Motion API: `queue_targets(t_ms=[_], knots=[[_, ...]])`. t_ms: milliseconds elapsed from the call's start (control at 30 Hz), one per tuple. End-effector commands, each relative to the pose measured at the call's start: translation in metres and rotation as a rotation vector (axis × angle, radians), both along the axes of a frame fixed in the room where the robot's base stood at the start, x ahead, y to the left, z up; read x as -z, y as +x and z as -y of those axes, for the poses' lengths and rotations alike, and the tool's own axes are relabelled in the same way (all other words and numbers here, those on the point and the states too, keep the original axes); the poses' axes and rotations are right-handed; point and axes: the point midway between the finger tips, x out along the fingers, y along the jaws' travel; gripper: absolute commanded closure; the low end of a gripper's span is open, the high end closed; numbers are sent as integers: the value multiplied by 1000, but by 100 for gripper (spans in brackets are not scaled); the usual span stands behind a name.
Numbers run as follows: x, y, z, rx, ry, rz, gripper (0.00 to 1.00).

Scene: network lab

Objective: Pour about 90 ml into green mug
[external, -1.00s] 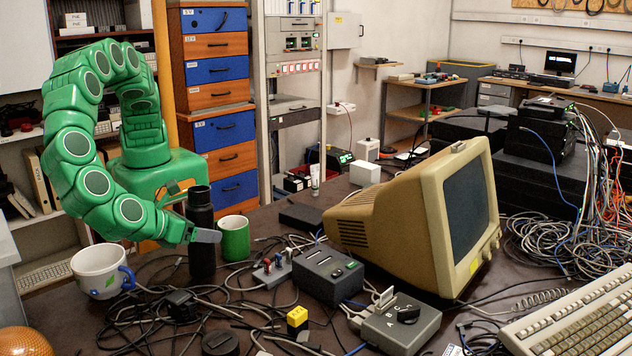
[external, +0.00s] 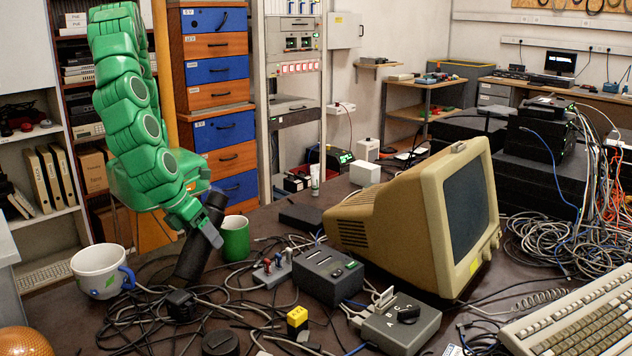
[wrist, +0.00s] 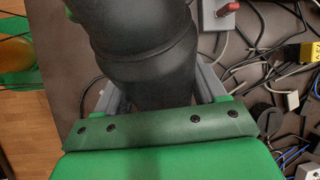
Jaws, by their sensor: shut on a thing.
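A black bottle (external: 197,240) is held by my gripper (external: 207,229) and leans, its top end tilted to the right, towards the green mug. The green mug (external: 236,240) stands upright on the table, just right of the bottle. The mug's inside and any liquid are not visible. In the wrist view, the bottle (wrist: 145,55) fills the middle between my two grey fingers, and my gripper (wrist: 158,88) is shut on it. I cannot tell whether anything flows from the bottle, or whether its base touches the table.
A white mug with a blue handle (external: 101,271) stands to the left. Dark cables (external: 150,310) cover the table around the bottle. A grey switch box (external: 327,273), a yellow block (external: 297,318) and a beige monitor (external: 400,225) lie to the right. A round black lid (external: 220,343) is in front.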

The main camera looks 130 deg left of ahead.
Motion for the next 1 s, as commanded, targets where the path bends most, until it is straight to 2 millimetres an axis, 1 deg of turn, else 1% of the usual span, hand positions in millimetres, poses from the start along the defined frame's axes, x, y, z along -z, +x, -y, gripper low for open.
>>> queue_targets(t_ms=[300, 400, 533, 700, 1000], knots=[[12, 1, 8, -1, -197, 55, 85], [0, 3, 10, -1, -263, 78, 85], [-11, 3, 12, -3, -344, 98, 85], [-9, 3, 14, -1, -434, 121, 85], [-10, 4, 12, 1, -524, 149, 85]])
